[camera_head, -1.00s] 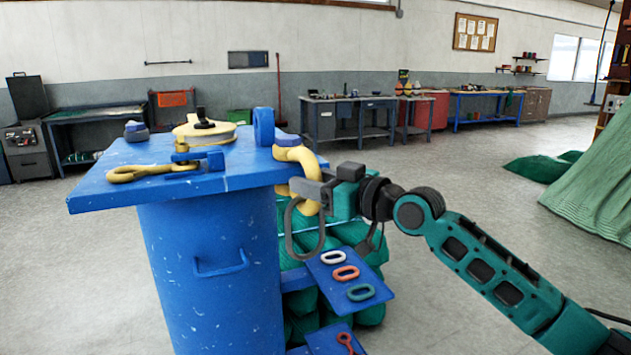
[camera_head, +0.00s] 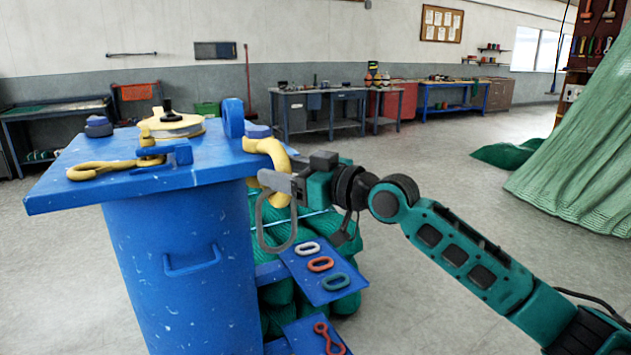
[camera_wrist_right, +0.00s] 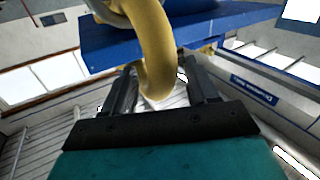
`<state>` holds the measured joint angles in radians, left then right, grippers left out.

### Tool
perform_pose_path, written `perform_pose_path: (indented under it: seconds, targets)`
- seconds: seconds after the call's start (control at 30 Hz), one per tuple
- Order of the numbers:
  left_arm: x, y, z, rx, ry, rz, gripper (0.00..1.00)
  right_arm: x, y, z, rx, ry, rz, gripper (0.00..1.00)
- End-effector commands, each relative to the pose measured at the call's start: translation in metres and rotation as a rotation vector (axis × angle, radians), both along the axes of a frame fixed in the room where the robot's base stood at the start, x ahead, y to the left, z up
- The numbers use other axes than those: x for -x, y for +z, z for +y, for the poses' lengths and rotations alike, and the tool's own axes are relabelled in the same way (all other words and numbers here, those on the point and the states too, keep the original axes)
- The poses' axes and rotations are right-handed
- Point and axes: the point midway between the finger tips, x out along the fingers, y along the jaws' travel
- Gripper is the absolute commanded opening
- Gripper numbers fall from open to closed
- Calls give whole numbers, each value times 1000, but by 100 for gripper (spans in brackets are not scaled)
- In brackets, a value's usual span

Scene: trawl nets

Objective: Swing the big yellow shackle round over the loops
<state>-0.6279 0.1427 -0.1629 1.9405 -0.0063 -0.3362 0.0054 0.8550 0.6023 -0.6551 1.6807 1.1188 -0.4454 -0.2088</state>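The big yellow shackle (camera_head: 269,151) hangs at the right edge of the blue stand top (camera_head: 95,183), and its bow curves down off the edge. My right gripper (camera_head: 278,183) is at the lower bow. In the right wrist view its two dark fingers (camera_wrist_right: 160,88) stand on either side of the yellow bow (camera_wrist_right: 156,45); whether they press on it I cannot tell. A large grey loop (camera_head: 264,228) hangs below the gripper; its attachment is hidden. Small white (camera_head: 308,249), red (camera_head: 320,264) and green (camera_head: 335,282) loops lie on a sloping blue plate (camera_head: 345,268). My left gripper is not in view.
A smaller yellow shackle (camera_head: 95,170) and a yellow disc-shaped block (camera_head: 178,130) sit on the stand top. Green net bundles (camera_head: 275,215) are behind the plate.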

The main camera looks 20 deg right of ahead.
Motion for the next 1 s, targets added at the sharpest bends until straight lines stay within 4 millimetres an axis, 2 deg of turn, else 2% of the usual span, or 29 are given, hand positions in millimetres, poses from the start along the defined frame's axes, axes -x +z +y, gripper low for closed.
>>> perform_pose_path:
  seconds: [0.03,0.3,0.5,0.7,1.0]
  targets:
    - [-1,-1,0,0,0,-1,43,7,5,-6,-3,0,-16,55]
    - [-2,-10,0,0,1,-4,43,51,-2,-45,7,1,-2,55]
    - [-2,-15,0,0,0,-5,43,73,-4,-66,6,1,4,55]
    - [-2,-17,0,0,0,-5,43,84,-4,-75,6,3,6,55]
    - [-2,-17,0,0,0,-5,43,85,-3,-76,5,3,7,55]
